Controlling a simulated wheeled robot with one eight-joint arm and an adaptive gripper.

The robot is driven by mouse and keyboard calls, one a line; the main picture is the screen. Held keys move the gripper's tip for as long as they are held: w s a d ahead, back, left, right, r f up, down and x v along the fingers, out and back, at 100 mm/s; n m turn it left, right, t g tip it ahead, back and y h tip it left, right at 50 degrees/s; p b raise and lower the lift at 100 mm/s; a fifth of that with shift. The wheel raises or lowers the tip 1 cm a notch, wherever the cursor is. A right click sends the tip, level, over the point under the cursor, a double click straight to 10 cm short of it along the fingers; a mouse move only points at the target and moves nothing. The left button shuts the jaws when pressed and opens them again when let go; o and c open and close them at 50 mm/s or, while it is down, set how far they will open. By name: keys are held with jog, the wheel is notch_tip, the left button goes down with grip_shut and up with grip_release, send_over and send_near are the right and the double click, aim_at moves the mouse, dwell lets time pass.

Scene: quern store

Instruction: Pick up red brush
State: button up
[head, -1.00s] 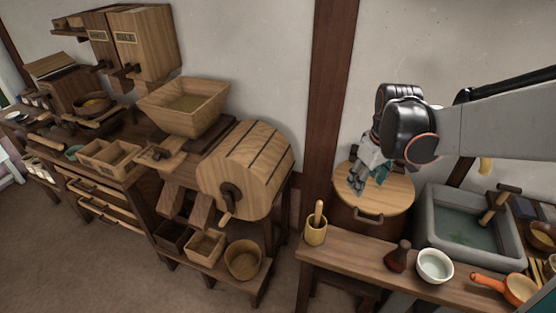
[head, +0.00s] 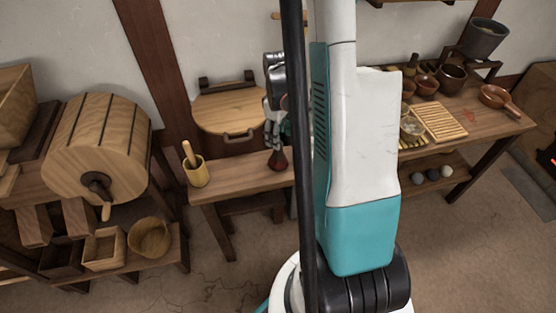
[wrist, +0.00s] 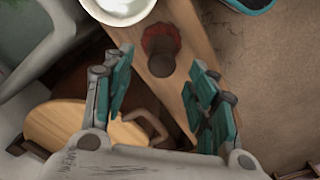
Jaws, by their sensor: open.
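The red brush (head: 278,161) stands on the wooden bench, with a dark red lower part and a dark brown top. My gripper (head: 273,138) is just above and behind it in the head view. In the wrist view the brush (wrist: 161,42) lies ahead of the open fingers, roughly centred between them, its brown knob (wrist: 161,65) toward me. My gripper (wrist: 160,75) is open and empty there. My own arm and body hide the part of the bench to the right of the brush in the head view.
A white bowl (wrist: 118,8) sits close beside the brush in the wrist view. A wooden cup with a pestle (head: 197,172) stands left on the bench (head: 232,183). A slatted board (head: 440,121) and several bowls are at right.

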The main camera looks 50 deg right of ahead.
aim_at(278, 154)
jog(key=shift+w+a+f+b, duration=0.1)
jog(key=shift+f+b, duration=0.6)
jog(key=shift+f, duration=0.85)
jog(key=shift+w+a+f+b, duration=0.1)
jog(key=shift+f+b, duration=0.55)
jog(key=shift+f, duration=0.85)
jog(key=shift+s+r, duration=0.1)
grip_shut()
